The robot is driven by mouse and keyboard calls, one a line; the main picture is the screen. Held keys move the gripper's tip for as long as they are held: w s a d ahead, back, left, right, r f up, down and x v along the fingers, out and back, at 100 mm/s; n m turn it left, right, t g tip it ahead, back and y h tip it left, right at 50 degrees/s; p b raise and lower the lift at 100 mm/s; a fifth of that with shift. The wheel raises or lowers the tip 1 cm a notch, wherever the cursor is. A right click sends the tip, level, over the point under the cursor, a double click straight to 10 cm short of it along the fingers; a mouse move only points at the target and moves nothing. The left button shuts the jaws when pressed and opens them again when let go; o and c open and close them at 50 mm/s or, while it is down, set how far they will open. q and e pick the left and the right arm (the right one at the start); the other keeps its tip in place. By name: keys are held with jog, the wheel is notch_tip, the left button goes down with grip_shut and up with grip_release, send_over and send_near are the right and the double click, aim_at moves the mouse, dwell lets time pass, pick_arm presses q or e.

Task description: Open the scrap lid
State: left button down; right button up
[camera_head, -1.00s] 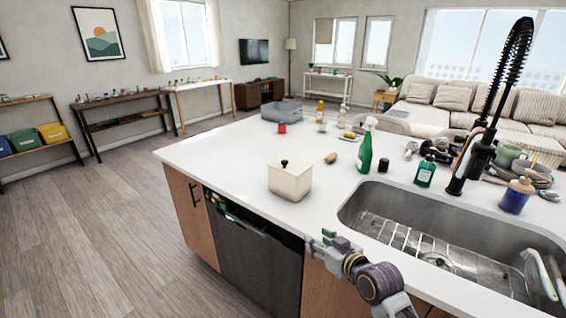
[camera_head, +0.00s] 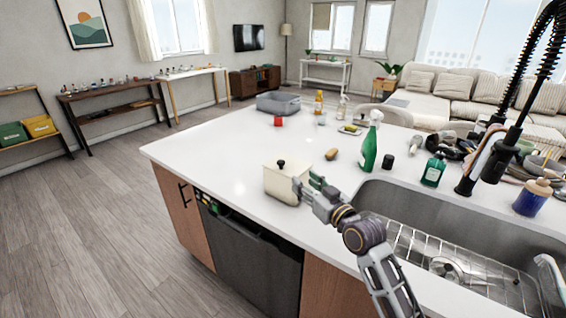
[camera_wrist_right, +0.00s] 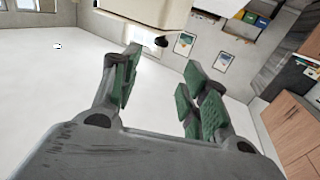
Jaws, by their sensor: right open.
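The scrap bin is a cream box (camera_head: 283,187) on the white island counter, left of the sink. Its cream lid (camera_head: 288,170) is on, with a small black knob (camera_head: 281,162) on top. My right gripper (camera_head: 306,187) is at the box's right side, close to it; I cannot tell whether they touch. In the right wrist view its green-padded fingers (camera_wrist_right: 158,85) stand apart with nothing between them. The cream box (camera_wrist_right: 150,12) and a dark knob (camera_wrist_right: 161,41) show just beyond the fingertips there. My left gripper is not in view.
The sink (camera_head: 440,235) with a wire rack lies to the right, with a tall black faucet (camera_head: 500,130). A green spray bottle (camera_head: 370,145), a brown potato-like item (camera_head: 331,154) and a green soap bottle (camera_head: 433,170) stand behind. The counter left of the box is clear.

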send_near(283, 163)
jog(key=shift+x, duration=2.15)
jog(key=shift+w+a, duration=0.35)
jog(key=shift+w, duration=0.25)
jog(key=shift+p+x, duration=0.3)
jog(key=shift+x, duration=1.8)
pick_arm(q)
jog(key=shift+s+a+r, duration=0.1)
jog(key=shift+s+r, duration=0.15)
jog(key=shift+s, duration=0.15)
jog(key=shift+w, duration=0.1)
